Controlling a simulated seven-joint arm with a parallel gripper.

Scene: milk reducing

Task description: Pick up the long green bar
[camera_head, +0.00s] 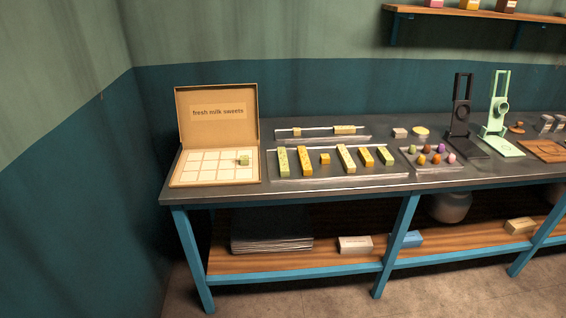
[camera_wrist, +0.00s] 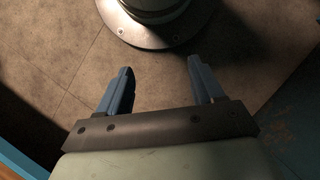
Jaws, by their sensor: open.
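A long yellow-green bar (camera_head: 283,162) lies at the left end of the front tray (camera_head: 340,182) on the workbench. A shorter green bar (camera_head: 386,156) lies at the right end of the same tray. My gripper (camera_wrist: 160,68) shows only in the wrist view, with its two blue-grey fingers wide apart and nothing between them. It is over the floor, and no bar is in that view.
Yellow and orange bars and a small cube lie between the green ones. An open sweets box (camera_head: 213,167) stands left of the tray, with one green piece inside. A rear tray (camera_head: 320,137), a tray of coloured balls (camera_head: 432,167) and upright presses (camera_head: 498,120) share the bench.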

